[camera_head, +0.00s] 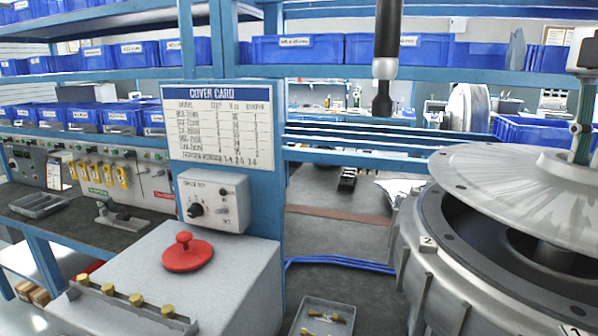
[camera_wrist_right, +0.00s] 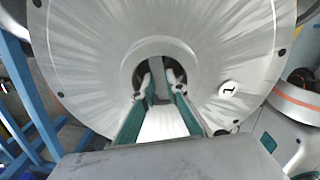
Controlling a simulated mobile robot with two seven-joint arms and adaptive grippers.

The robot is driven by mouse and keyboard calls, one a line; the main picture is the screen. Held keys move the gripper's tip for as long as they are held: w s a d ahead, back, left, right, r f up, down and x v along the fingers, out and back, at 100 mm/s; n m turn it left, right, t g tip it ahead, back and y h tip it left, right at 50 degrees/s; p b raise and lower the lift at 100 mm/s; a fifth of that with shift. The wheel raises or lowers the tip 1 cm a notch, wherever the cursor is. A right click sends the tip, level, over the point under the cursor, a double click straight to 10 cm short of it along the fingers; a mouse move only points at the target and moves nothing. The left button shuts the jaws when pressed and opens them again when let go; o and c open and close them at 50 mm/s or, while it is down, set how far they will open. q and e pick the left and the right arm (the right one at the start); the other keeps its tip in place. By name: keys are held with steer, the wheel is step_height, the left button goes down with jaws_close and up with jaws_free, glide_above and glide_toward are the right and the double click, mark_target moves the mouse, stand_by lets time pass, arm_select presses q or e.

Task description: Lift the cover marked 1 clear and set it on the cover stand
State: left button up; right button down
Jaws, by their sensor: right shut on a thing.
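The cover marked 1 is a wide grey metal disc (camera_head: 500,185), tilted in the head view, with a dark gap between it and the blower housing (camera_head: 420,275). It fills most of the right wrist view (camera_wrist_right: 95,70), where its round label 1 (camera_wrist_right: 229,88) shows right of the hub. My right gripper (camera_wrist_right: 160,90) is shut on the central hub; in the head view it comes down onto the cover from the upper right (camera_head: 580,150). The housing rim carries a tag 2 (camera_head: 428,243). My left gripper is not in view. I cannot make out the cover stand for certain.
A grey box with a red knob (camera_head: 187,250) and brass pegs stands at front left. A small tray with brass parts (camera_head: 322,318) lies beside the housing. A dark tool (camera_head: 383,65) hangs at top middle. A cover card (camera_head: 218,128) is on the blue post.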

steer(key=shift+r+p, duration=0.7)
steer(key=shift+r, duration=0.4)
stand_by(1.0)
